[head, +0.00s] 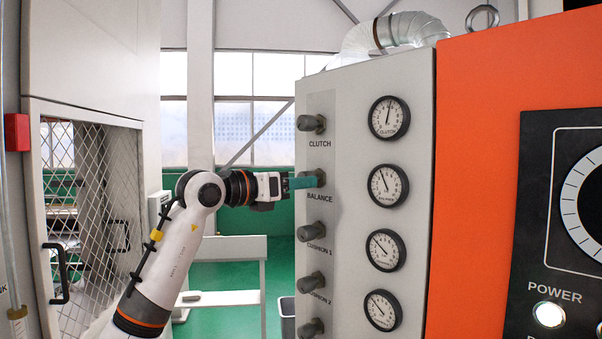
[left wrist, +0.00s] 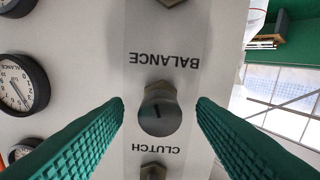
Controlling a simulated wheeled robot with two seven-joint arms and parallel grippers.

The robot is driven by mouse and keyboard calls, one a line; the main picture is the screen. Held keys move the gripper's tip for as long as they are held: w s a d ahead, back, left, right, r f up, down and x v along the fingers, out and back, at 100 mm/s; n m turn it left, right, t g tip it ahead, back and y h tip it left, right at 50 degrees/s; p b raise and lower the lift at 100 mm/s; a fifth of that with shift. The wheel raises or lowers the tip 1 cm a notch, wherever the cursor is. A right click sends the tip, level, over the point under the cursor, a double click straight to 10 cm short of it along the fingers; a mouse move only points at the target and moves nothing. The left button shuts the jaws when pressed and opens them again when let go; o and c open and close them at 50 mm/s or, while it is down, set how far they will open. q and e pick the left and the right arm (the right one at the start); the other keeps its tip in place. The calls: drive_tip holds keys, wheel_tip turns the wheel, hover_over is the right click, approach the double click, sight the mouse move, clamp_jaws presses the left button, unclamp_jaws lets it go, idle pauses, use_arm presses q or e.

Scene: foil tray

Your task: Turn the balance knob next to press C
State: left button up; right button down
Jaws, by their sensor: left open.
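In the left wrist view, which is upside down, the knob sits between the fingertips with a visible gap on each side. No press C label can be read. My right gripper is not in view.
The clutch knob (head: 312,123) is above and the cushion 1 knob (head: 314,232) below on the same grey panel (head: 345,150). Several round gauges, including the balance gauge (head: 388,186), are to the right. An orange cabinet (head: 480,100) stands farther right, a mesh door (head: 90,220) at left.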

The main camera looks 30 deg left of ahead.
use_arm(q)
drive_tip(key=shift+x, duration=0.85)
drive_tip(key=shift+c, duration=0.2)
drive_tip(key=c, duration=0.9)
drive_tip(key=shift+c, duration=0.2)
drive_tip(key=shift+m, duration=0.3)
drive_tip(key=shift+a+r+m, duration=0.1)
drive_tip(key=shift+a+m, duration=0.05)
drive_tip(key=shift+m, duration=3.35)
